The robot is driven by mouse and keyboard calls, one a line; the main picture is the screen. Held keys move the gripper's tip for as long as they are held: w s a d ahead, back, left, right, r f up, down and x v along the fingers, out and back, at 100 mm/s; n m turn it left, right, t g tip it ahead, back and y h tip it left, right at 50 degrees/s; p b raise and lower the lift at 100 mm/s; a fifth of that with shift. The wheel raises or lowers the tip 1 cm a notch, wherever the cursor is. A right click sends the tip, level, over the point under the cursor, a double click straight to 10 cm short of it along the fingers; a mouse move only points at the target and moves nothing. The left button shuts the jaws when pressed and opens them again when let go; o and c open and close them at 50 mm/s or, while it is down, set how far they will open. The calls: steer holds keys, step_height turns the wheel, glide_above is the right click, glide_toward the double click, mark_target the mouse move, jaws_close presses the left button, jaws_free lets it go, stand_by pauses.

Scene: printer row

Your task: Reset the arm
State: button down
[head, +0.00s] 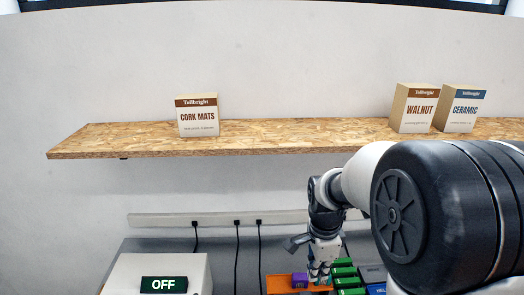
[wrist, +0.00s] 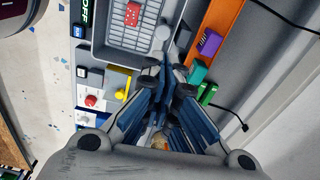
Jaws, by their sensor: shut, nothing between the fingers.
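My arm reaches in from the right of the head view, with its large dark joint near the camera. My gripper (head: 320,275) points down near the bottom of the head view, close to an orange tray (head: 277,286). In the wrist view my gripper (wrist: 168,80) shows its blue-grey fingers together, with nothing visible between them. The fingertips are over the grey machine, beside its gridded bed (wrist: 155,38). Whether they touch anything below cannot be told.
A purple block (wrist: 209,42) lies in the orange tray, with teal (wrist: 197,71) and green blocks nearby. A red block (wrist: 133,14) is on the grid. A machine display (head: 164,285) reads OFF. A shelf (head: 290,138) holds boxes, including CORK MATS (head: 198,118).

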steer(key=s+a+r+n+t+b, duration=0.1)
steer(key=s+n+b, duration=0.3)
steer(key=s+n, duration=0.4)
steer(key=s+a+r+n+t+b, duration=0.1)
steer(key=s+r+n+t+b, duration=0.1)
steer(key=s+n+b, duration=0.3)
steer(key=shift+s+r+n+t, duration=0.3)
steer(key=shift+s+n+t, duration=0.4)
steer(key=shift+s+n, duration=2.6)
steer(key=shift+s+a+m, duration=0.1)
steer(key=shift+s+m, duration=1.05)
steer(key=shift+m, duration=0.05)
